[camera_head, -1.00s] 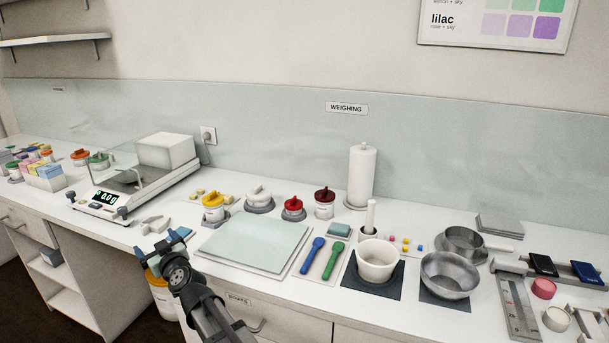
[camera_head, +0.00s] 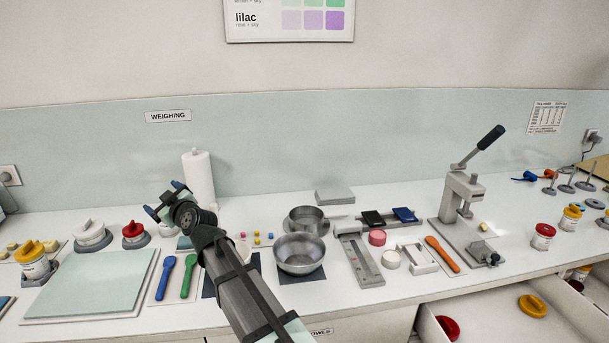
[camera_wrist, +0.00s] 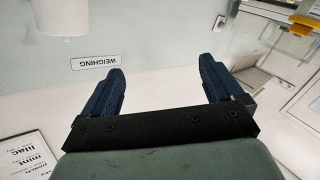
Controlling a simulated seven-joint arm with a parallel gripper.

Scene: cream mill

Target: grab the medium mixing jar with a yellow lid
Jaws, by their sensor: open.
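Another yellow-lidded jar (camera_head: 570,218) stands at the right, beside a red-lidded jar (camera_head: 542,236). A yellow lid or lidded jar (camera_head: 533,306) shows from above in the open drawer at the lower right. I cannot tell which is the medium one. My gripper (camera_head: 166,200) is raised over the bench in front of the paper roll, away from these jars. In the wrist view its two blue fingers (camera_wrist: 163,88) are apart with nothing between them.
A white bowl is partly hidden behind my arm, beside a metal bowl (camera_head: 299,255). A lever press (camera_head: 460,205) stands tall right of centre. The open drawer (camera_head: 470,312) juts out at the lower right and also holds a red lid (camera_head: 447,328).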

